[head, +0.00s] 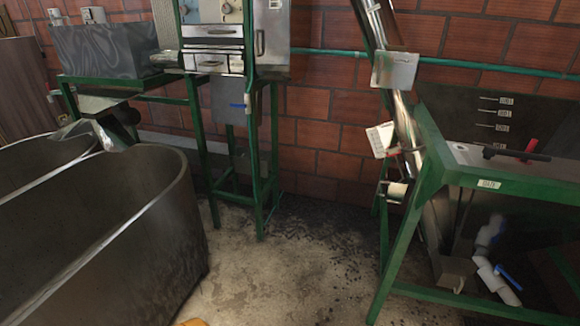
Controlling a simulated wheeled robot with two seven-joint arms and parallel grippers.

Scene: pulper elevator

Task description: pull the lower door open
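A metal cabinet unit stands on a green frame (267,150) at the upper middle, against the brick wall. It has two silver fronts with handles: an upper one (222,31) and a lower door (206,61) just below it. The lower door looks shut, its small dark handle on its face. A taller grey panel (271,35) with a handle stands to their right. Neither of my grippers is in view. A small orange piece shows at the bottom edge; I cannot tell what it is.
Large dark tanks (150,215) fill the lower left. A green-framed table (432,185) with a slanted metal elevator tube (408,125) stands at the right. The wet concrete floor (275,275) between them is clear up to the green frame.

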